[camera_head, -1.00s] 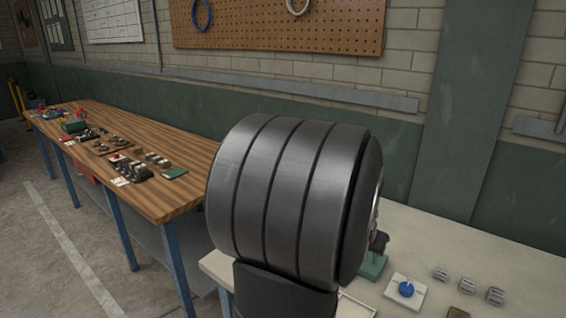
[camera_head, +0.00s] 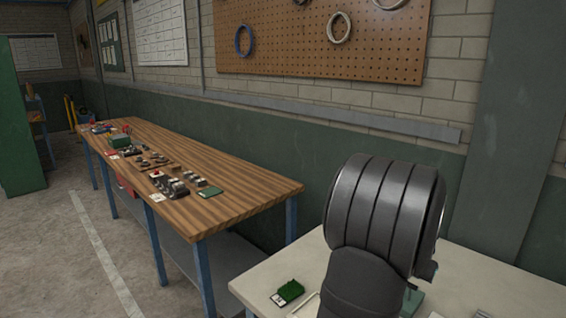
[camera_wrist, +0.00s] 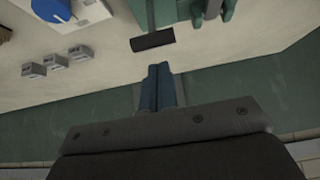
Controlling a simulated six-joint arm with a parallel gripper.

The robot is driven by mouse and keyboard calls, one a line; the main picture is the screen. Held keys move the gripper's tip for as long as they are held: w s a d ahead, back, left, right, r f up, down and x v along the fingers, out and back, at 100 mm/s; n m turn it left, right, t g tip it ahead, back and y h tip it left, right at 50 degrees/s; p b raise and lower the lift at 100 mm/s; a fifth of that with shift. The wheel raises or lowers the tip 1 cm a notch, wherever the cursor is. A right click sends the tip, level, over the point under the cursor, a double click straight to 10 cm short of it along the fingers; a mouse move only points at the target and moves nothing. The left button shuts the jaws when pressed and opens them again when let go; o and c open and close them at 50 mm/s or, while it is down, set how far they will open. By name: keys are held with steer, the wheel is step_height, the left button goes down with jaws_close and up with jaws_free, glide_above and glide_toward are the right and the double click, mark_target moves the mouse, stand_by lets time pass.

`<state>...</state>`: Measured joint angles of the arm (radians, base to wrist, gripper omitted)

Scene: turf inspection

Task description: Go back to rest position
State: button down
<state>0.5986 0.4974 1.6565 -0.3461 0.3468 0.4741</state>
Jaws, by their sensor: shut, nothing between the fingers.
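My gripper (camera_wrist: 158,70) shows in the wrist view with its two bluish fingers pressed together and nothing between them. It is above or beside the pale table (camera_wrist: 110,40), which fills the upper part of that view. In the head view my dark, ribbed arm link stands in front of the pale table (camera_head: 475,285) at the lower right. The gripper itself is hidden there.
The wrist view shows a blue knob (camera_wrist: 52,8), several small grey blocks (camera_wrist: 56,62), a black piece (camera_wrist: 152,41) and a green fixture (camera_wrist: 200,12). A green board (camera_head: 288,292) lies near my arm. A cluttered wooden bench (camera_head: 240,185) stands left.

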steer(key=shift+s+a+f, duration=0.2)
steer(key=shift+f, duration=0.3)
steer(key=shift+s+a+f, duration=0.2)
steer(key=shift+f, duration=0.3)
steer(key=shift+s+a+f, duration=0.1)
steer(key=shift+f, duration=0.1)
steer(key=c, duration=1.2)
jaws_free()
steer(key=o, duration=0.4)
steer(key=shift+r, duration=0.4)
steer(key=o, duration=0.8)
step_height(320, 180, up, 8)
steer(key=s+a+g, duration=0.1)
steer(key=s+a, duration=0.1)
steer(key=shift+s+r, duration=0.15)
steer(key=shift+r, duration=0.1)
steer(key=s+a+r+g+y, duration=0.1)
steer(key=s+a+r+y, duration=0.15)
steer(key=a+r, duration=0.4)
steer(key=w+d+f, duration=0.1)
steer(key=d+f, duration=0.3)
steer(key=f, duration=0.3)
steer(key=shift+w+d+f+h, duration=0.25)
steer(key=shift+w+d+h, duration=0.1)
steer(key=shift+w+d, duration=0.05)
steer(key=shift+r, duration=0.1)
